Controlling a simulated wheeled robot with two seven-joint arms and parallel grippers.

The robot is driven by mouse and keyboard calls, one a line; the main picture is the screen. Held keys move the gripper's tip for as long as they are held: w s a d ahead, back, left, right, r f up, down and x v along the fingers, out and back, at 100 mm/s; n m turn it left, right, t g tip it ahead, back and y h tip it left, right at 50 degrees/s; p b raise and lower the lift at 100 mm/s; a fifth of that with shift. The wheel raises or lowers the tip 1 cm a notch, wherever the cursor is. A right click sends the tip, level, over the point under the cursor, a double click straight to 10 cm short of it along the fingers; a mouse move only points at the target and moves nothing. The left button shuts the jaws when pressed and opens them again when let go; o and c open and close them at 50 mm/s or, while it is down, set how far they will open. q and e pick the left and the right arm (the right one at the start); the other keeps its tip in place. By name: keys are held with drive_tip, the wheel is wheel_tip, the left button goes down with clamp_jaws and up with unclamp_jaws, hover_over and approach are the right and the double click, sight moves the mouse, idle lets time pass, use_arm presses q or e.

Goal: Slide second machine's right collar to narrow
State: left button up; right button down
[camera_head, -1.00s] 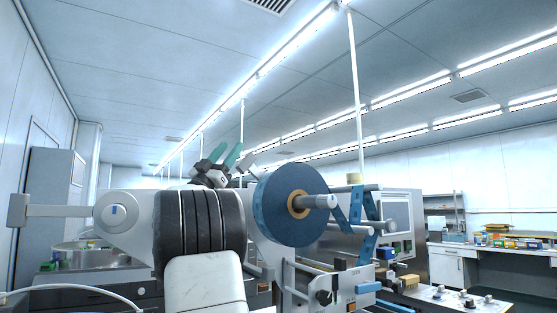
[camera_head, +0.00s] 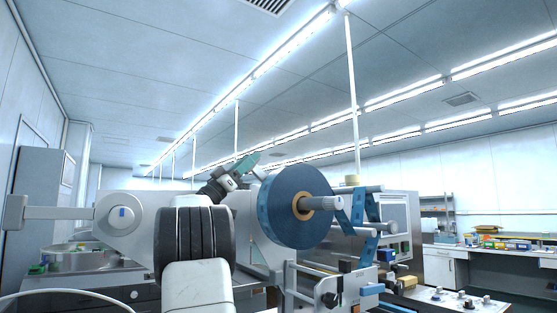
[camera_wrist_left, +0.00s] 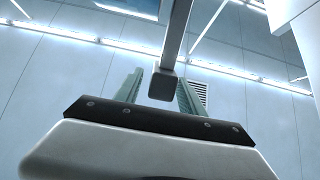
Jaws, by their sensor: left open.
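A packaging machine carries a large blue film roll (camera_head: 292,205) on a spindle, with a blue film strip (camera_head: 360,215) running down beside it. I cannot single out the right collar in either view. My left gripper (camera_head: 246,162) is raised behind and left of the roll, its green fingers tilted up to the right. In the left wrist view the open fingers (camera_wrist_left: 160,80) point up, with a grey bar (camera_wrist_left: 176,35) ending in a dark block between them in the picture; contact cannot be told. My right gripper is not in view.
Below the roll stand a white bracket with a black knob (camera_head: 331,299) and a blue block (camera_head: 372,289). A control panel (camera_head: 455,299) with several knobs is at lower right. A bench (camera_head: 490,250) with small boxes stands at the far right.

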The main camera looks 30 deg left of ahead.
use_arm(q)
drive_tip(key=shift+w+d+r, duration=0.2)
drive_tip(key=shift+w+r, duration=0.15)
drive_tip(key=shift+c, duration=0.5)
clamp_jaws()
idle(0.8)
